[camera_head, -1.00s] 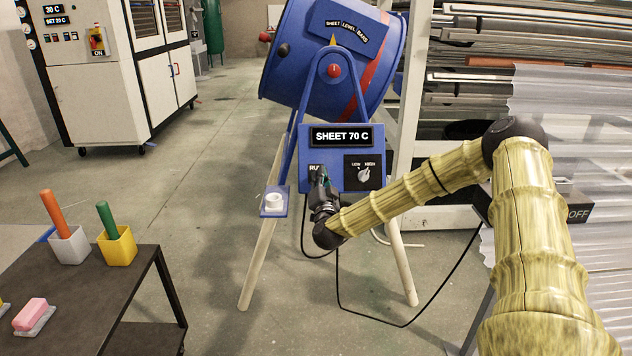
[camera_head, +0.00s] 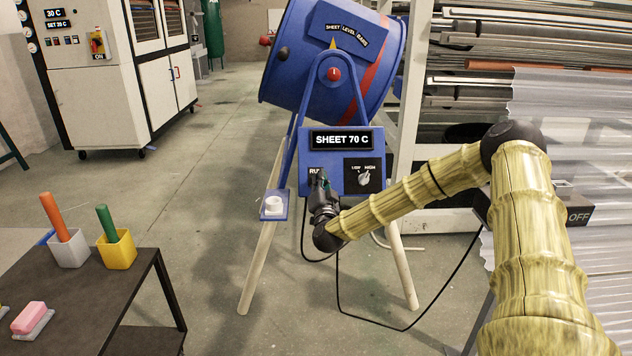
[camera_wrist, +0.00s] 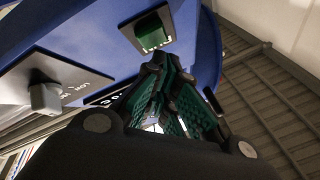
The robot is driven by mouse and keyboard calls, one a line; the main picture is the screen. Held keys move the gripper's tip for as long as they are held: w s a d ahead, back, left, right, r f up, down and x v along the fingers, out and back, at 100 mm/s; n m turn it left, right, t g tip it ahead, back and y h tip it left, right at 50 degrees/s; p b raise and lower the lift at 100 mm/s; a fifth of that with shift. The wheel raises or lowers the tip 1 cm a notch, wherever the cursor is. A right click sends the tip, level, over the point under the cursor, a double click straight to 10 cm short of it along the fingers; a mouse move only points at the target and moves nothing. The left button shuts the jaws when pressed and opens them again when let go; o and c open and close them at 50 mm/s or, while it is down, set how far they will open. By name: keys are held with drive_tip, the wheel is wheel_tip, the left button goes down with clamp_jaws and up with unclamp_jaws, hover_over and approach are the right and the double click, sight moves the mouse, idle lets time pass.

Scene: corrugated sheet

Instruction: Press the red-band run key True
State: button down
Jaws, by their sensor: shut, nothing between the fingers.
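The blue drum (camera_head: 325,65) with a red band (camera_head: 372,80) sits tilted on its stand, above a blue control panel (camera_head: 306,146) whose display (camera_head: 341,139) reads SHEET 70 C. The run key is hidden behind my gripper in the head view, with part of its label (camera_head: 314,171) showing. In the wrist view a green-faced square key (camera_wrist: 153,35) in a dark frame lies just beyond the fingertips. My gripper (camera_head: 320,181) is shut and empty, pointing up at the panel's lower left. It also shows in the wrist view (camera_wrist: 158,68). I cannot tell whether it touches the key.
A LOW/HIGH knob (camera_head: 364,178) is right of my gripper. A white button on a small bracket (camera_head: 273,204) is at the lower left. A black cable (camera_head: 338,290) hangs below. A dark table (camera_head: 90,312) with colored holders stands left; corrugated sheets (camera_head: 570,100) fill the right.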

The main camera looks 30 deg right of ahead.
drive_tip(key=shift+w+f, duration=0.1)
drive_tip(key=shift+w, duration=0.05)
idle(0.5)
drive_tip(key=shift+w+d, duration=0.2)
drive_tip(key=shift+w+d+f, duration=0.15)
drive_tip(key=shift+w+f, duration=0.05)
drive_tip(key=shift+f, duration=0.05)
idle(0.9)
drive_tip(key=shift+r, duration=0.1)
drive_tip(key=shift+s+a+r, duration=0.3)
drive_tip(key=shift+s+a, duration=0.05)
drive_tip(key=shift+s, duration=0.2)
drive_tip(key=s+a+r+p, duration=0.2)
drive_tip(key=s+r+p, duration=0.1)
drive_tip(key=s+p, duration=0.1)
drive_tip(key=shift+s+a, duration=0.25)
drive_tip(key=shift+a, duration=0.15)
idle(0.4)
